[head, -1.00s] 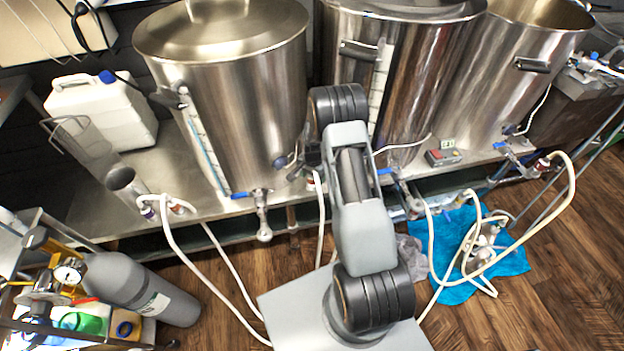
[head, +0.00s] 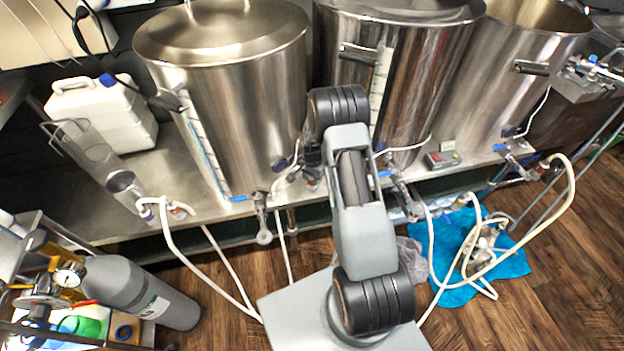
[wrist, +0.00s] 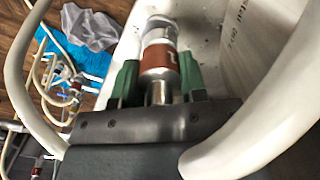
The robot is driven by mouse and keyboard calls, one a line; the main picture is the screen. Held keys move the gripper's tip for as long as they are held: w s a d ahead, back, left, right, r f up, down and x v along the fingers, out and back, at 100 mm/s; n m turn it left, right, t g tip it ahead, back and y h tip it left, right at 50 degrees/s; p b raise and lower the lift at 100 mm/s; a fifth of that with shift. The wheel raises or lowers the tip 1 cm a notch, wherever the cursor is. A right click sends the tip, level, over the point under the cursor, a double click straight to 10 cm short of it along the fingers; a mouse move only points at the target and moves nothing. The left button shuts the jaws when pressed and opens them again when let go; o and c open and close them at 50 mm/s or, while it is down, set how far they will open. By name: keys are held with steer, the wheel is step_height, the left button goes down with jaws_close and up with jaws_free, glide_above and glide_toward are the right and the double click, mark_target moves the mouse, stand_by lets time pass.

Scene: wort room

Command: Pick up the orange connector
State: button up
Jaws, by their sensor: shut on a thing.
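The orange connector (wrist: 160,62) shows in the wrist view as a metal cylinder with an orange-brown band. The green fingers of my gripper (wrist: 158,78) sit on either side of it, and my gripper is shut on it. The connector's lower end is hidden by the gripper body. In the head view my gripper (head: 312,156) is partly hidden behind my arm, in front of the gap between the left and middle kettles. A white hose (head: 277,195) bends close beside it and hangs down.
Large steel kettles (head: 225,90) stand on a steel bench (head: 165,185), with taps and more white hoses (head: 190,260) along the front. A grey gas cylinder (head: 135,285) is at lower left. A blue cloth (head: 510,262) lies on the wooden floor at right.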

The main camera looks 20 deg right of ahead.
steer(key=s+d+r, duration=0.4)
steer(key=s+r, duration=0.8)
steer(key=s, duration=0.1)
steer(key=shift+s+p, duration=0.25)
steer(key=shift+p, duration=0.2)
steer(key=shift+r, duration=0.1)
steer(key=shift+r+p, duration=1.8)
steer(key=shift+r, duration=0.4)
